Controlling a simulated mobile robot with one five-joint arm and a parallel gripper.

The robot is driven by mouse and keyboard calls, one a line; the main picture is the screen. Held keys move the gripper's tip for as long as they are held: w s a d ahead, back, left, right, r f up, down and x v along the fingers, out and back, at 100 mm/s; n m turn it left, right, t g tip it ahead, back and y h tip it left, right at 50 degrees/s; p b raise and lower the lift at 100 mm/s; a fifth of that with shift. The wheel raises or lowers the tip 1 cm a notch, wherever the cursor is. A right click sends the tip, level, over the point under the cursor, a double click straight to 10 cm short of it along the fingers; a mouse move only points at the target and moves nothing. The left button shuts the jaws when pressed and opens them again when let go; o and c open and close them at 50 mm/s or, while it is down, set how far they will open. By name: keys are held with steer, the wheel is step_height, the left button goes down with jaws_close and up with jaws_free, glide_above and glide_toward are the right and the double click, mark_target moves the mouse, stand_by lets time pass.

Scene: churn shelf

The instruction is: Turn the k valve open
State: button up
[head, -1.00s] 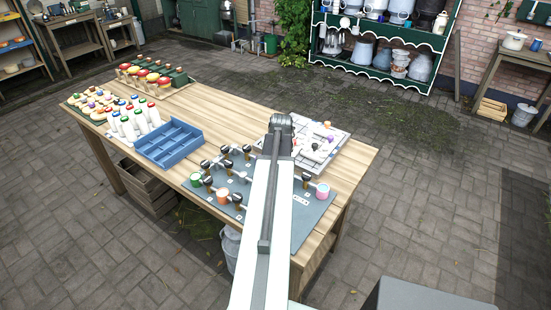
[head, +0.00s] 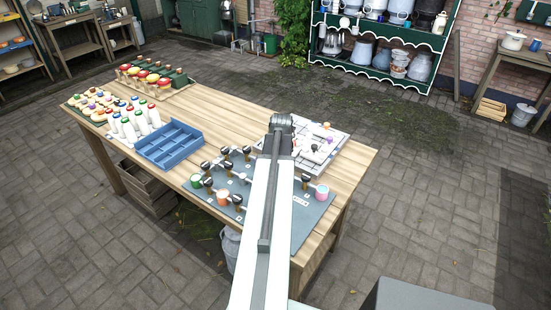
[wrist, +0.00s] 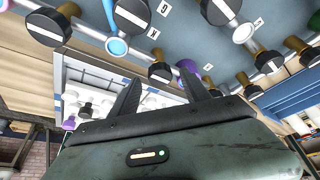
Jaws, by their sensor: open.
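The valves stand in rows on a grey panel (head: 312,211), partly covered by my arm in the head view. In the wrist view they are black round knobs with white bars on brass or pale stems, such as one knob (wrist: 161,72) that appears between my fingertips. Another large knob (wrist: 220,10) is cut by the top edge. How far the fingers are from the knobs is unclear. In the head view the fingertips are hidden.
The wooden table (head: 215,108) also holds a blue divided tray (head: 170,146), several white bottles (head: 128,124) and a white board with small pieces (head: 330,135). A pink-topped cup (head: 322,191) stands near the panel's right edge.

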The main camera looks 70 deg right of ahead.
steer(key=p+v, duration=0.5)
steer(key=v, duration=0.1)
steer(key=shift+r, duration=0.3)
steer(key=shift+s+a, duration=0.1)
steer(key=shift+s, duration=0.05)
